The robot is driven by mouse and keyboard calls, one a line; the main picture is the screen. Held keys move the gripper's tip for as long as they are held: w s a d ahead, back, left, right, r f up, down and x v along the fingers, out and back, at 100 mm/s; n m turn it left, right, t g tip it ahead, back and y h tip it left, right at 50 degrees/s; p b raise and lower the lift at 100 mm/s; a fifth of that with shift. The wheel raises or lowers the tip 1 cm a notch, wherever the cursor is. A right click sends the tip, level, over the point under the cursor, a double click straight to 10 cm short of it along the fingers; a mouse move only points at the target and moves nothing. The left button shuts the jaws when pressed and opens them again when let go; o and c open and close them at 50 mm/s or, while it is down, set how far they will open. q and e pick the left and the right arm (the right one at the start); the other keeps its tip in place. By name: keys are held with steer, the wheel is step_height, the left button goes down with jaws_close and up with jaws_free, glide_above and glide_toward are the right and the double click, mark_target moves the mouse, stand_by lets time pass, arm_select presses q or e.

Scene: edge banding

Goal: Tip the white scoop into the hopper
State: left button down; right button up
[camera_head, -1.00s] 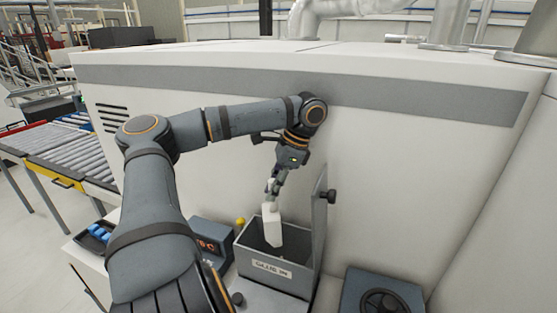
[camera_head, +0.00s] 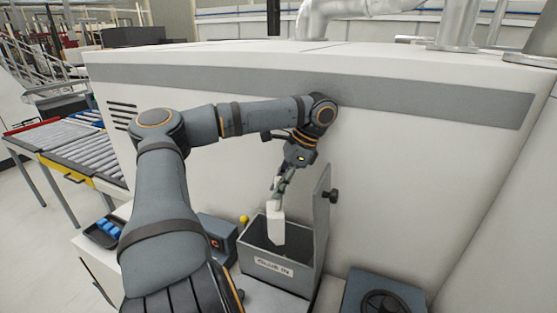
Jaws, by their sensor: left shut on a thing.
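The white scoop (camera_head: 276,225) is held by my left gripper (camera_head: 278,190), which is shut on its upper end. The scoop hangs steeply, its lower end at the mouth of the hopper. The hopper (camera_head: 284,270) is a grey open box labelled "GLUE IN", with its lid (camera_head: 321,215) standing up on the right side. The inside of the hopper is mostly dark, and I cannot tell what lies at its bottom. My right gripper is not in view.
A dark control box (camera_head: 218,238) stands left of the hopper. A tray with blue pieces (camera_head: 104,231) is farther left. A grey unit with a round black wheel (camera_head: 383,293) is at front right. The large white machine wall (camera_head: 420,190) rises close behind.

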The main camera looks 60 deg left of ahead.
arm_select(q)
step_height(320, 180, up, 2)
steer(key=shift+a, duration=0.15)
steer(key=shift+d+f+b, duration=0.25)
steer(key=shift+f+b, duration=0.35)
steer(key=shift+f, duration=0.5)
steer(key=shift+r, duration=0.25)
steer(key=shift+w+a+r+p, duration=0.1)
steer(key=shift+a+r+p, duration=0.1)
steer(key=shift+r+p, duration=0.6)
step_height(320, 180, down, 2)
steer(key=shift+d+f+b, duration=0.1)
steer(key=shift+d+b, duration=0.05)
steer(key=shift+b, duration=0.65)
